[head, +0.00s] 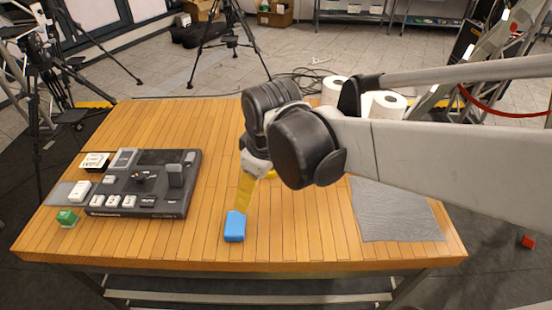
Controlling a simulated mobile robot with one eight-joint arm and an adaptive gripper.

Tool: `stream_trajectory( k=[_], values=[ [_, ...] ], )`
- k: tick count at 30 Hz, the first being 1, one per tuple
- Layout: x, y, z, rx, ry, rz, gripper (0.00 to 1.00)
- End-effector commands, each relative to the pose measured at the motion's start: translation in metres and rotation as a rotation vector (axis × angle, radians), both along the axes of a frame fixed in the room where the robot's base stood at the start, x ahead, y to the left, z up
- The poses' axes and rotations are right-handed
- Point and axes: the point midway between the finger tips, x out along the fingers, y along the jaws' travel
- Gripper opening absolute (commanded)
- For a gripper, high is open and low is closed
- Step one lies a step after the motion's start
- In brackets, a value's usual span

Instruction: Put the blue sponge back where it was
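The blue sponge (235,228) is a small block near the front edge of the wooden table, left of its middle. My gripper (240,209) points down at it, with a yellow part reaching from the wrist to the sponge's far side. The tip of that part meets or overlaps the sponge in the picture. The two fingers cannot be told apart, so whether they grip the sponge is unclear. Whether the sponge rests on the table or is just above it is also unclear.
A grey mat (395,215) lies at the right, partly behind my arm. White rolls (384,104) stand at the back. The front middle is clear.

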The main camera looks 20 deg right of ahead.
Motion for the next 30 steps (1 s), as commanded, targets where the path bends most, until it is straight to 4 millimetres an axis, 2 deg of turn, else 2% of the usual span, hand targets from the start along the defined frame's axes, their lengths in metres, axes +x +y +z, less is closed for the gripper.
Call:
stream_trajectory(
  k=[1,6,12,25,28,30],
  values=[
    [-0.014,-0.014,0.008,0.027,-0.045,-0.094,0.98],
    [-0.046,-0.046,0.025,0.139,-0.199,-0.400,0.98],
    [-0.066,-0.065,0.029,0.236,-0.306,-0.605,0.98],
    [-0.069,-0.068,0.027,0.260,-0.329,-0.648,0.98],
    [-0.069,-0.068,0.013,0.259,-0.328,-0.647,0.98],
    [-0.069,-0.068,-0.003,0.259,-0.328,-0.647,0.98]
  ],
)
